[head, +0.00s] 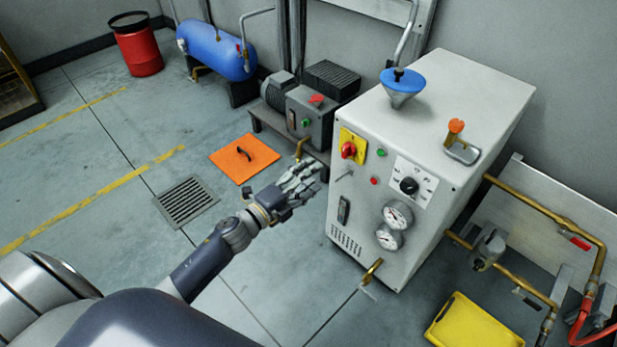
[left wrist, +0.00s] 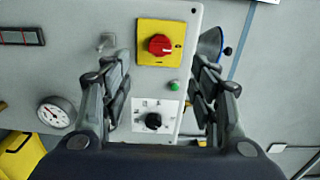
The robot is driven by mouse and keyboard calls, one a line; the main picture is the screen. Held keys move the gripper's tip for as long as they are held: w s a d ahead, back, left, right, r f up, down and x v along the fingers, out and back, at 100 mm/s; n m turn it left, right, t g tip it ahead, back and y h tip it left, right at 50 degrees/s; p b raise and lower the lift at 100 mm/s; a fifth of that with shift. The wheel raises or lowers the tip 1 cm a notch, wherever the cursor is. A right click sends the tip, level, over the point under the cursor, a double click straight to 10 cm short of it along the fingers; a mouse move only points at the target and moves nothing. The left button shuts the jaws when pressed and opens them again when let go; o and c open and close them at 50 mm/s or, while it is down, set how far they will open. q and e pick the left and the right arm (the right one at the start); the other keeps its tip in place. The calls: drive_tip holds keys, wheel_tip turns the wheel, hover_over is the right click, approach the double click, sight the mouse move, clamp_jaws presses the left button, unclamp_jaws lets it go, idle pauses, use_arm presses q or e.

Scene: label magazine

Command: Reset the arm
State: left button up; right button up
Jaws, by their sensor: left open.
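My left arm reaches in from the lower left in the head view. Its gripper (head: 297,184) is near the front of a white machine cabinet (head: 345,215), below and left of the red rotary switch (head: 348,149) on its yellow plate. In the left wrist view the left gripper (left wrist: 160,95) is open, with nothing between its fingers. Past the fingers show the red switch (left wrist: 160,45), a green button (left wrist: 174,86) and a black dial (left wrist: 153,121). I cannot tell whether the fingers touch the cabinet. My right gripper is not in view.
A pump unit (head: 308,113) stands behind the gripper. An orange plate (head: 230,165) and a floor grate (head: 186,205) lie to its left. Brass pipes (head: 530,205) and a yellow tray (head: 470,325) are at the right. Floor left of the arm is mostly clear.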

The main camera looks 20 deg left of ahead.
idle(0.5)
